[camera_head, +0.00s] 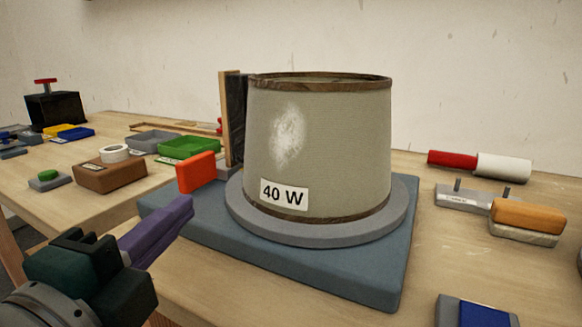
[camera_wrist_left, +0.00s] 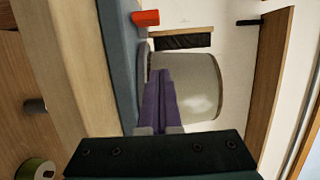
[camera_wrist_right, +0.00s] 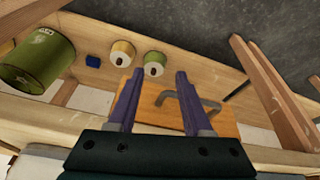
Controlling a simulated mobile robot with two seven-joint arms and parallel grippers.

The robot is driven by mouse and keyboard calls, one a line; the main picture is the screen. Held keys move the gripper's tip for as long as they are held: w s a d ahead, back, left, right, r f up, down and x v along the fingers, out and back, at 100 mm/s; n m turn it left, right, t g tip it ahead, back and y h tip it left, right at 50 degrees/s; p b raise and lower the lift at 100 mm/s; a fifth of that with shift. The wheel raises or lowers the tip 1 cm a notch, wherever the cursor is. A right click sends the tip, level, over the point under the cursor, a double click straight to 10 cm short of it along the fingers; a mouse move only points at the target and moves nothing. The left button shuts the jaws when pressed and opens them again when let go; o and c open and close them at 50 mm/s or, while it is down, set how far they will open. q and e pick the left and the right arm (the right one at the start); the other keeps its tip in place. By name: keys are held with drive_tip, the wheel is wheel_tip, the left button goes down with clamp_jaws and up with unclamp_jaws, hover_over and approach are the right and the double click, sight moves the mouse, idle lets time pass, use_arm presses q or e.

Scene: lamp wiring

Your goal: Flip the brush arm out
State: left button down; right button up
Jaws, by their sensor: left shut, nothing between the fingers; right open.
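The brush arm shows as an upright wooden board with a dark bristle face (camera_head: 236,118), standing close against the left side of the lampshade. An orange-red tab (camera_head: 197,172) sits in front of the board, low at its left. In the left wrist view I see the dark bristle strip (camera_wrist_left: 183,41) and the tab (camera_wrist_left: 146,18). The grey lampshade (camera_head: 325,150), labelled 40 W, stands upright on a round grey disc (camera_head: 330,228). My left gripper (camera_head: 188,203) is shut and empty, just below and in front of the tab, apart from it. My right gripper (camera_wrist_right: 160,74) is open and empty.
The disc rests on a blue base (camera_head: 370,280). To the right lie a red and white roller (camera_head: 480,163) and an orange-handled block (camera_head: 527,215). A brown block (camera_head: 110,174) and green tray (camera_head: 188,147) are at left. Below my right gripper is an orange board with a handle (camera_wrist_right: 222,120).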

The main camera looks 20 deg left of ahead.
use_arm(q)
drive_tip(key=w, duration=0.3)
drive_tip(key=w+a+b, duration=0.1)
drive_tip(key=w, duration=0.6)
drive_tip(key=shift+a+b, duration=0.3)
drive_tip(key=shift+a, duration=0.05)
drive_tip(key=a, duration=0.3)
drive_tip(key=shift+a, duration=0.5)
use_arm(e)
drive_tip(key=shift+f, duration=0.75)
